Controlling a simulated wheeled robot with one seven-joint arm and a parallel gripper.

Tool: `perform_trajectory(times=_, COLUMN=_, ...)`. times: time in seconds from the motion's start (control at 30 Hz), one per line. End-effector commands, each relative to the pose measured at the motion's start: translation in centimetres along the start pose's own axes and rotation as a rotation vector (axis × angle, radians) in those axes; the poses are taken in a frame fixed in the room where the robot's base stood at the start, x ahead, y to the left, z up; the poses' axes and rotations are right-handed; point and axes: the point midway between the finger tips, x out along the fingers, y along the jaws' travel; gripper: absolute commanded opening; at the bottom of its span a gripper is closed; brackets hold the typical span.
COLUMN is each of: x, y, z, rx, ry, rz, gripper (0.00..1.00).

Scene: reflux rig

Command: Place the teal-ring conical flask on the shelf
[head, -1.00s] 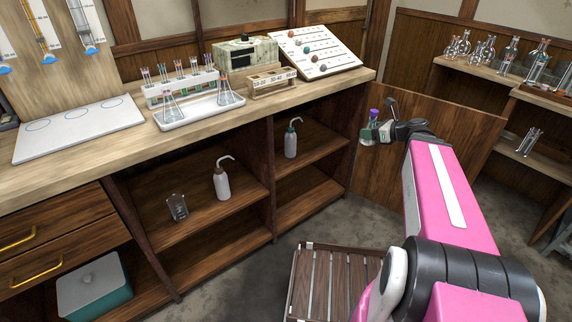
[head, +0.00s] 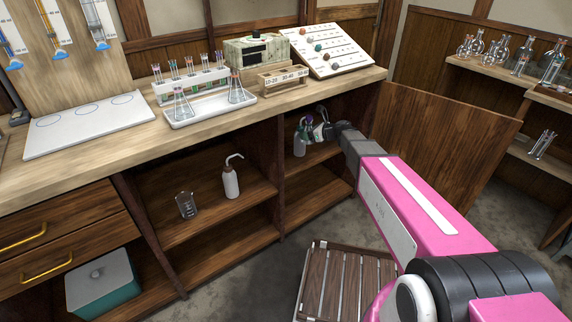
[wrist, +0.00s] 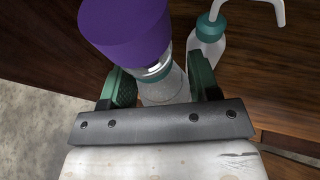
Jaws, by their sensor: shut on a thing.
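The teal-ring conical flask (wrist: 165,92) has a large purple stopper and a teal band at its neck. In the wrist view, my gripper (wrist: 163,84) is shut on it, with a green-padded finger on each side of the glass. In the head view, my gripper (head: 318,129) is inside the right opening of the cabinet, above the wooden shelf (head: 322,154). The flask is small and partly covered there, and I cannot tell whether its base touches the shelf.
A wash bottle with a teal cap (wrist: 208,40) stands on the shelf close beside the flask; it also shows in the head view (head: 299,143). A white wash bottle (head: 231,180) and a beaker (head: 186,205) stand in the left compartment. An open door panel (head: 445,133) is at right.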

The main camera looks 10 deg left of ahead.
Motion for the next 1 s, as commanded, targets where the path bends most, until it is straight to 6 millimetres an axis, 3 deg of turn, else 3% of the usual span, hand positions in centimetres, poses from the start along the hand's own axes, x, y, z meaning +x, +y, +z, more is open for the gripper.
perform_trajectory(times=0.03, x=2.3, y=0.3, z=0.0, rx=-0.004, ry=0.001, rz=0.013, gripper=0.3)
perform_trajectory(times=0.1, x=4.6, y=1.1, z=-0.1, rx=-0.009, ry=0.002, rz=0.024, gripper=0.3)
perform_trajectory(times=0.3, x=9.0, y=2.9, z=-0.3, rx=-0.019, ry=0.006, rz=0.046, gripper=0.3)
perform_trajectory(times=0.53, x=10.6, y=3.5, z=-1.0, rx=-0.022, ry=0.007, rz=0.053, gripper=0.3)
perform_trajectory(times=0.83, x=12.3, y=3.5, z=-5.3, rx=-0.02, ry=0.008, rz=0.052, gripper=0.3)
perform_trajectory(times=1.0, x=12.7, y=3.5, z=-6.5, rx=-0.022, ry=0.007, rz=0.052, gripper=0.3)
